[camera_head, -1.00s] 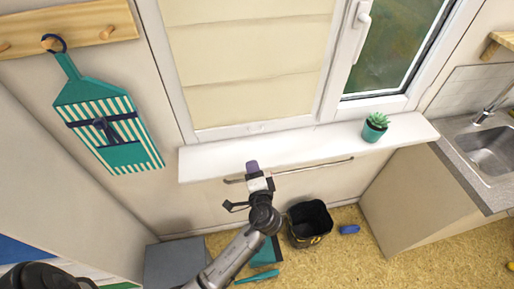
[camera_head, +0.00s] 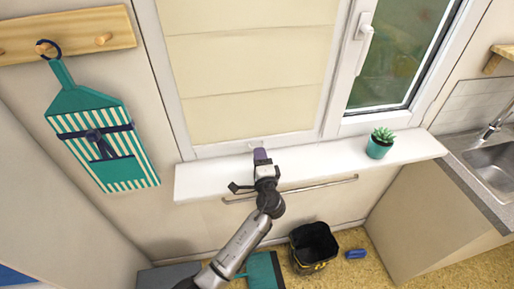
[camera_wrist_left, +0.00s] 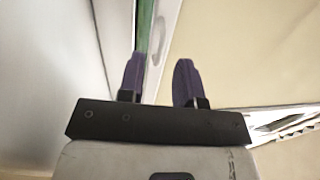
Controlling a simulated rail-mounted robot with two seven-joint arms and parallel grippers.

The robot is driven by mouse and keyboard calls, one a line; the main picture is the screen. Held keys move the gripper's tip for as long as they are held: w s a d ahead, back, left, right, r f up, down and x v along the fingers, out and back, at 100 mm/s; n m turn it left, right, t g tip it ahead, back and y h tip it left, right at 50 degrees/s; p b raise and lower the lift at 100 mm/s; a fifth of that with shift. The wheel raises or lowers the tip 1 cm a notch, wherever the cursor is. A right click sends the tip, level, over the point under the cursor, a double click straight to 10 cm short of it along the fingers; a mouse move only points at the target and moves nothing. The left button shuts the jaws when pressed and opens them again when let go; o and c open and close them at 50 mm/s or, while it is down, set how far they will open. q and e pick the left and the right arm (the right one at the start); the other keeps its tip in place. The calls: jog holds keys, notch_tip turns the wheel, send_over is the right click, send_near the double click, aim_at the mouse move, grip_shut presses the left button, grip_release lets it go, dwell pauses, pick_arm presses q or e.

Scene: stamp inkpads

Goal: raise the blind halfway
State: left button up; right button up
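The cream blind (camera_head: 250,70) hangs in the left window pane, lowered down to the bottom of the frame. A small pale pull (camera_head: 257,142) shows faintly at its bottom edge, partly behind my gripper. My left gripper (camera_head: 260,155) is in front of the sill, just below that pull. In the left wrist view my left gripper (camera_wrist_left: 159,78) has its two purple fingers apart, with nothing held between them. A pale oval shape (camera_wrist_left: 158,40) shows beyond the fingertips, next to the blind (camera_wrist_left: 240,50). My right gripper is out of view.
A white sill (camera_head: 210,178) runs under the window, with a potted succulent (camera_head: 379,146) on its right. A rail (camera_head: 325,184) is below it. A black bin (camera_head: 312,245) stands on the floor.

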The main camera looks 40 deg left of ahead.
pick_arm(q)
jog(key=shift+x, duration=2)
grip_shut()
